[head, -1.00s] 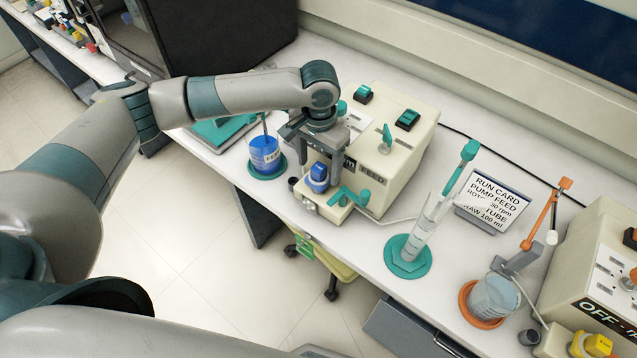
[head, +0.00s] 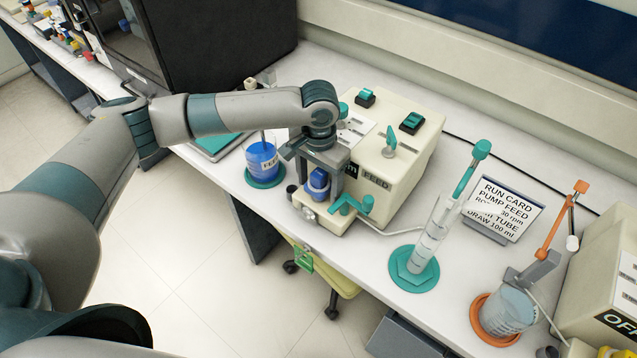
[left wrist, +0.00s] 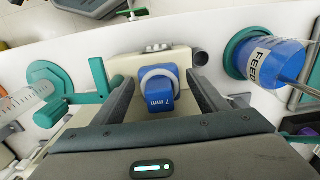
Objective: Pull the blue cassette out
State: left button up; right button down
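The blue cassette (head: 318,184), with a pale band and marked "7 mm", sits in the front of the cream FEED pump (head: 376,170). It also shows in the left wrist view (left wrist: 159,103), upright in the pump head. My left gripper (head: 321,190) points down over the pump head. In the left wrist view its two fingers (left wrist: 160,88) stand on either side of the cassette, with a gap visible on each side. It is open and holds nothing. My right gripper is in neither current view.
A teal lever (head: 350,205) sticks out beside the pump head. A beaker of blue liquid (head: 262,160) stands left of the pump. A graduated cylinder (head: 428,240), a run card (head: 502,208) and another beaker (head: 505,315) stand to the right.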

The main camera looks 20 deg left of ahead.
aim_at(319, 173)
pick_arm(q)
jog(key=c, duration=1.5)
jog(key=shift+o, duration=0.2)
jog(key=shift+r+p, duration=0.35)
jog(key=shift+p, duration=0.35)
jog(key=shift+r+p, duration=0.25)
jog(key=shift+p, duration=0.15)
jog(key=shift+r, duration=0.1)
jog(key=shift+r+p, duration=0.65)
jog(key=shift+p, duration=0.35)
jog(key=shift+r+p, duration=1.65)
jog(key=shift+p, duration=0.4)
jog(key=shift+r+p, duration=2.1)
jog(key=shift+p, duration=0.55)
